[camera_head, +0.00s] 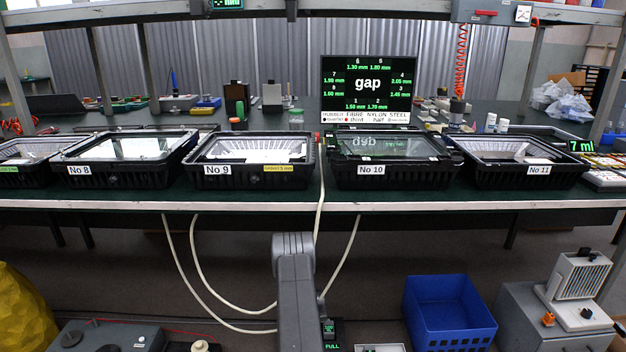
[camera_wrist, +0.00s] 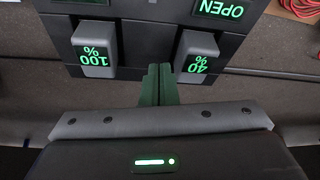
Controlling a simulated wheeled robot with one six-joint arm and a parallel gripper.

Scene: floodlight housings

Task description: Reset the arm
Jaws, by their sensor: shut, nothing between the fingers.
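My gripper (camera_wrist: 158,72) shows in the wrist view as two dark green fingers pressed together, shut and empty. They point up the picture between two grey blocks with green displays, one reading 100 % (camera_wrist: 94,55) and one reading 40 % (camera_wrist: 197,55). I cannot tell whether the fingertips touch the panel behind them. In the head view a grey link of my arm stands upright at the bottom middle, below the bench edge. My gripper cannot be made out there.
The bench (camera_head: 130,203) carries black floodlight housings, among them No 9 (camera_head: 254,178) and No 10 (camera_head: 384,178). A gap screen (camera_head: 368,84) stands behind. Pale cables hang below the bench edge. A blue crate (camera_head: 449,322) and a grey cabinet (camera_head: 520,322) stand at lower right.

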